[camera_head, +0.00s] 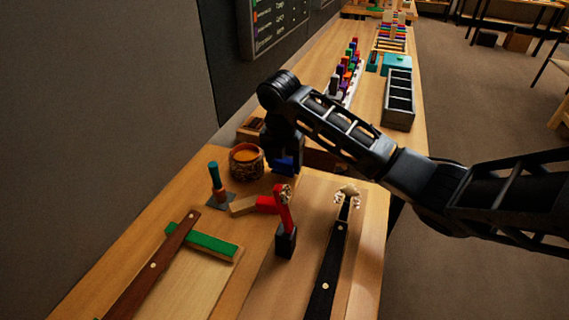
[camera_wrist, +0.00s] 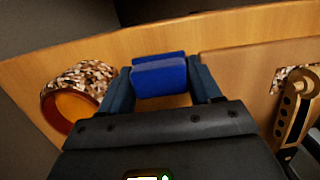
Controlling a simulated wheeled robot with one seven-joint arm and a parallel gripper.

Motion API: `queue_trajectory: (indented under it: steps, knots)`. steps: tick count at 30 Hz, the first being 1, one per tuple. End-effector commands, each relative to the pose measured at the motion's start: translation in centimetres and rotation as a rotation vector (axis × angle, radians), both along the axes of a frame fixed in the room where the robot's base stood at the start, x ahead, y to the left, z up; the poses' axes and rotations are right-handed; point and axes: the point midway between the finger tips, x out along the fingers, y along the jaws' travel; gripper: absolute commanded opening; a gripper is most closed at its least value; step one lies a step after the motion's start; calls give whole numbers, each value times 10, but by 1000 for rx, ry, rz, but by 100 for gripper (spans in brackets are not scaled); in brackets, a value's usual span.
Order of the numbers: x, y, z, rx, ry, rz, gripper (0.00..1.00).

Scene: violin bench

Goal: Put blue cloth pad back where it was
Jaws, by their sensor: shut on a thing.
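The blue cloth pad (camera_wrist: 160,76) is between the two fingers of my gripper (camera_wrist: 161,88) in the wrist view, with a finger against each side. My gripper is shut on the pad over the wooden bench (camera_head: 262,222). I cannot tell whether the pad touches the bench top.
A round speckled pot (camera_head: 246,162) with an orange inside stands just left of my gripper. A grey divided tray (camera_head: 398,100) lies farther back.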

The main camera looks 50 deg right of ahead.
Motion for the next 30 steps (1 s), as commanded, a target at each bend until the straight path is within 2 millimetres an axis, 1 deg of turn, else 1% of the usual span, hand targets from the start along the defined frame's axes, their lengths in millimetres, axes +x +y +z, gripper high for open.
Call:
queue_trajectory:
  steps: [1,4,12,28,29,30]
  knots:
    - [-1,0,-5,0,3,-1,30]
    - [0,-1,-12,0,1,0,30]
    - [0,-1,-14,-1,0,0,30]
    - [-1,1,-31,2,4,2,30]
    - [-1,1,-31,2,4,2,65]
    - [-1,1,-32,3,4,2,69]
